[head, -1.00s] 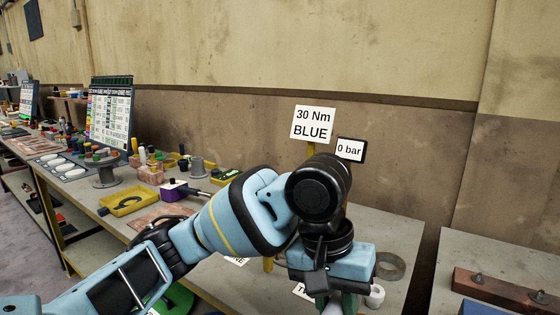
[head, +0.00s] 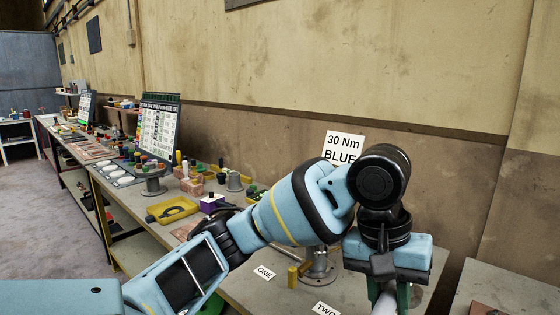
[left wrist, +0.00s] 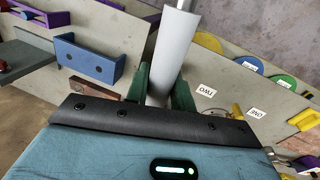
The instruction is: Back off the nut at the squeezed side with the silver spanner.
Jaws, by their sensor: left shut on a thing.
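My left gripper (head: 390,293) points down over the bench at the lower right of the head view. In the left wrist view its green fingers (left wrist: 162,88) are shut on a long pale grey bar (left wrist: 175,50), which may be the silver spanner; no jaw end can be made out. A grey flanged fitting (head: 319,270) stands on the bench behind my left arm, with a short yellow post (head: 293,277) beside it. Most of the fitting is hidden by the arm. I cannot make out the nut or a squeezed side. My right gripper is not in view.
A card reading "30 Nm BLUE" (head: 343,147) stands behind the arm. Labels ONE (head: 264,273) and TWO (head: 326,309) lie on the bench. A yellow tray (head: 172,210) and a chart board (head: 160,128) stand further left. A blue bracket (left wrist: 92,58) shows in the wrist view.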

